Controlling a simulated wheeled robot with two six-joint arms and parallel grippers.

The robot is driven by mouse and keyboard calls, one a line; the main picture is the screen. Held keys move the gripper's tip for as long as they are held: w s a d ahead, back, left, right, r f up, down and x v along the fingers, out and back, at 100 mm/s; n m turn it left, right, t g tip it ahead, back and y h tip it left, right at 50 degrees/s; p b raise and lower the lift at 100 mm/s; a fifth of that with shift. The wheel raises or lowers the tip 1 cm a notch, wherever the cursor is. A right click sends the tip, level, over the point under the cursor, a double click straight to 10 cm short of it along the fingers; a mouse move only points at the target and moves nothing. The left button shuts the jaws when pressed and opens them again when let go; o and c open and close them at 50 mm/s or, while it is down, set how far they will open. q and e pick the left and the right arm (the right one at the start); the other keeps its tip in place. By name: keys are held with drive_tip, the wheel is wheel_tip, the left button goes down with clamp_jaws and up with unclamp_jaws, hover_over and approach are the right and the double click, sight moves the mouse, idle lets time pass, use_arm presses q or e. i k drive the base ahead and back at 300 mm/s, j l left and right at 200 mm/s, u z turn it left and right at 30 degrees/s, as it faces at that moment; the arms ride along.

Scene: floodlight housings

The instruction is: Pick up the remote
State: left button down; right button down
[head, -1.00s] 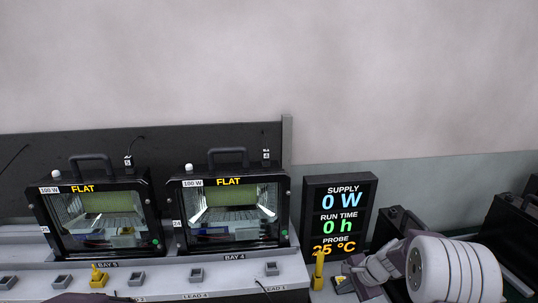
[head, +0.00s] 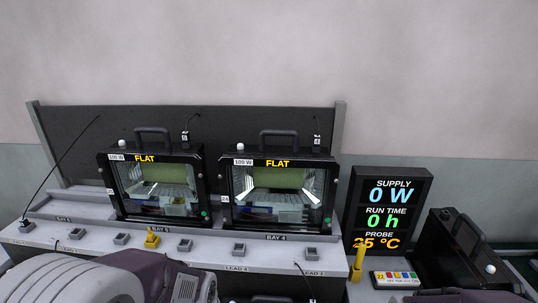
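A flat pale box with a row of coloured buttons (head: 397,278) lies at the lower right, in front of the display screen; it looks like the remote, but its small print cannot be read. A yellow upright piece (head: 358,262) stands just left of it. My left arm shows along the bottom left edge, with its fingers out of view. Part of my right arm shows at the bottom right edge, below the box and apart from it in the picture; its fingers are also out of view.
Two black floodlight housings (head: 158,186) (head: 278,192) marked FLAT stand on the grey bench (head: 150,240). A display screen (head: 388,214) reads 0 W, 0 h and 25 °C. Another black housing (head: 462,250) stands right of the box. Small grey blocks and a yellow clip (head: 152,238) sit along the bench front.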

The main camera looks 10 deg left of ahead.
sight(381, 277)
drive_tip(key=k+j+u, duration=0.2)
drive_tip(key=u, duration=0.2)
drive_tip(key=k+j+u, duration=0.15)
drive_tip(key=j+u, duration=0.2)
drive_tip(key=k+j+u, duration=0.1)
drive_tip(key=j+u, duration=0.15)
drive_tip(key=u, duration=0.15)
drive_tip(key=z, duration=2.2)
